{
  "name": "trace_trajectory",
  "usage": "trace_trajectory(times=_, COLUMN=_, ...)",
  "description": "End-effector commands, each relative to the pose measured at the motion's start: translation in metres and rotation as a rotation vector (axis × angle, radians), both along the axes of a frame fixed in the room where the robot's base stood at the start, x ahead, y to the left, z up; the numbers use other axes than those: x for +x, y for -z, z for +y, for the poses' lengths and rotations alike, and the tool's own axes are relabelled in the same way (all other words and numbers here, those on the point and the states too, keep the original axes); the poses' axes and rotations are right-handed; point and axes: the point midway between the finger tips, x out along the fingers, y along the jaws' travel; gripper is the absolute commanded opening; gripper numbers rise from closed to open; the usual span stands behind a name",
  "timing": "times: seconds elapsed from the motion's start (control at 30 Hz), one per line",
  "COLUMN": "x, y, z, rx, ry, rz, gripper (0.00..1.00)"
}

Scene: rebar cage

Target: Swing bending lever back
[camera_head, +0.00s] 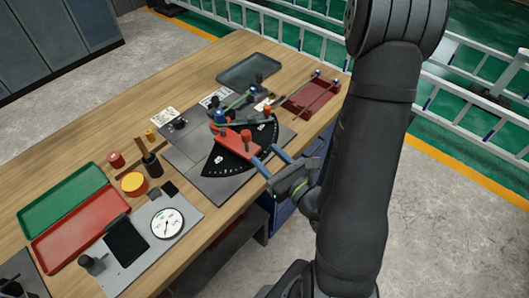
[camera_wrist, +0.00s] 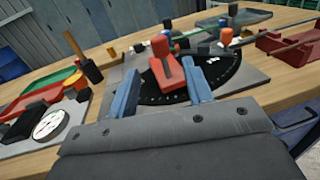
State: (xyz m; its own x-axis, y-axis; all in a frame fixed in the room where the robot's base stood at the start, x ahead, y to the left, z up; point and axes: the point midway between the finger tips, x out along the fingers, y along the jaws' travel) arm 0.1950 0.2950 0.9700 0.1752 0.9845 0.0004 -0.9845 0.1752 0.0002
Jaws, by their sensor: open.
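The red bending lever (camera_head: 232,138) lies over a black graduated sector plate (camera_head: 222,162) on a grey base. An orange-red knob (camera_head: 246,135) stands up from it. In the wrist view the red lever (camera_wrist: 168,74) and its knob (camera_wrist: 160,44) are ahead, in line with the gap between my fingers. My gripper (camera_head: 266,154) is open, its blue fingers pointing at the lever's near end from the table's front side. In the wrist view my gripper (camera_wrist: 160,68) has its fingers wide apart, one on each side of the lever's end. I cannot tell whether they touch it.
A dark red tray (camera_head: 308,98) with rods stands right of the bender, and a grey tray (camera_head: 249,70) behind it. At left are green (camera_head: 60,200) and red (camera_head: 80,232) trays, a dial gauge (camera_head: 167,223) and a yellow-topped tin (camera_head: 133,184). The front-left wood is partly bare.

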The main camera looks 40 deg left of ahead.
Motion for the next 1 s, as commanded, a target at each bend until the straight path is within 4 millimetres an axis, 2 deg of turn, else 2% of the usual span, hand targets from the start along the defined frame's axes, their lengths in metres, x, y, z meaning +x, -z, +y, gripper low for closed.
trace_trajectory(times=0.3, x=-0.001, y=0.000, z=-0.001, rx=0.000, ry=-0.001, rz=0.000, gripper=0.44)
trace_trajectory(times=0.47, x=0.006, y=0.000, z=0.003, rx=0.008, ry=-0.026, rz=-0.064, gripper=0.13)
trace_trajectory(times=0.53, x=0.015, y=0.000, z=0.009, rx=0.020, ry=-0.062, rz=-0.162, gripper=0.00)
trace_trajectory(times=0.67, x=0.040, y=0.002, z=0.017, rx=0.058, ry=-0.167, rz=-0.464, gripper=0.00)
trace_trajectory(times=0.77, x=0.063, y=0.008, z=0.016, rx=0.093, ry=-0.253, rz=-0.744, gripper=0.00)
trace_trajectory(times=0.9, x=0.093, y=0.021, z=0.002, rx=0.147, ry=-0.364, rz=-1.116, gripper=0.00)
trace_trajectory(times=1.0, x=0.111, y=0.030, z=-0.011, rx=0.183, ry=-0.428, rz=-1.328, gripper=0.00)
